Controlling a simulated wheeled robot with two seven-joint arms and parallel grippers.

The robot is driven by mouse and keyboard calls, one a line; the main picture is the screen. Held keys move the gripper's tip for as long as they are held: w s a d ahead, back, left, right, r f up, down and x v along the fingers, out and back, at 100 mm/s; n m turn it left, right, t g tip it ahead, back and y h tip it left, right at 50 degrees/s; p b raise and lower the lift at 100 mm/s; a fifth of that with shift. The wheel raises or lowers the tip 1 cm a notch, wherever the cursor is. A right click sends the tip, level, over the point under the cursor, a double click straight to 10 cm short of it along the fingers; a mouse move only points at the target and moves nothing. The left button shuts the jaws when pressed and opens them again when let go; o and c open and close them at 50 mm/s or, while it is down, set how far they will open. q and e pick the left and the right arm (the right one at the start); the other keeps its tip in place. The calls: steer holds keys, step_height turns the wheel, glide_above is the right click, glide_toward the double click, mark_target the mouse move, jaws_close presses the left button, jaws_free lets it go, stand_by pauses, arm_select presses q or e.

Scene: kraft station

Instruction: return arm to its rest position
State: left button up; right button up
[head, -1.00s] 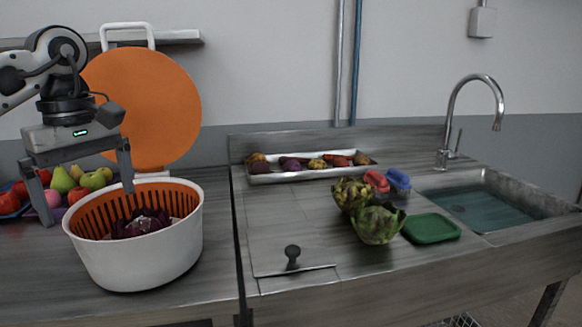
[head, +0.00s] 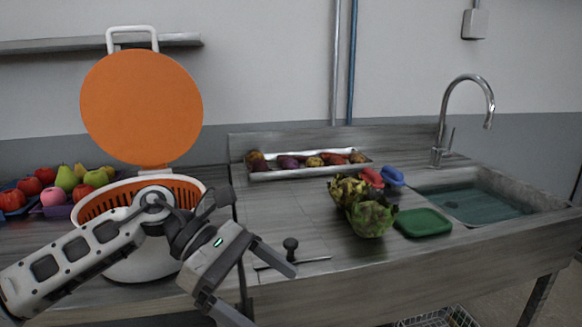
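My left arm comes in from the lower left, across the front of the white bowl with the orange slotted basket (head: 188,190). My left gripper (head: 272,298) is open and empty, its fingers spread apart in front of the counter's front edge near the black knob. The inside of the bowl is mostly hidden behind my arm, so its contents do not show. My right arm and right gripper are not in the head view.
The orange round lid (head: 142,108) stands upright behind the bowl. Fruit trays (head: 60,212) lie left. Artichoke-like vegetables (head: 366,212), a green sponge (head: 423,223), a vegetable tray (head: 262,176), a black knob (head: 290,244) and a sink (head: 470,202) are right. The counter between knob and tray is clear.

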arm_select(q)
steer(key=s+d+r+n+t+h, duration=0.2)
steer(key=s+d+n+t+h, duration=0.15)
steer(key=d+n+h, duration=0.55)
steer(key=w+a+f+m+t+y, duration=0.1)
steer(key=a+f+m+t+y, duration=0.7)
steer(key=m, duration=0.9)
steer(key=w+a+f+m+t+y, duration=0.1)
steer(key=a+f+m+t+y, duration=0.55)
steer(key=m, duration=1.15)
steer(key=s+a+f+n+g+y, duration=0.1)
steer(key=s+a+f+n, duration=0.1)
steer(key=s+f+n, duration=0.2)
steer(key=s+a+f+n+g+y, duration=0.1)
steer(key=s+a+f+n+g, duration=0.1)
steer(key=s+f+n, duration=0.3)
step_height(320, 180, down, 4)
steer(key=shift+s+a+f+n+p, duration=0.25)
steer(key=shift+s+a+n+p, duration=0.15)
steer(key=shift+s, duration=0.75)
steer(key=shift+c, duration=0.3)
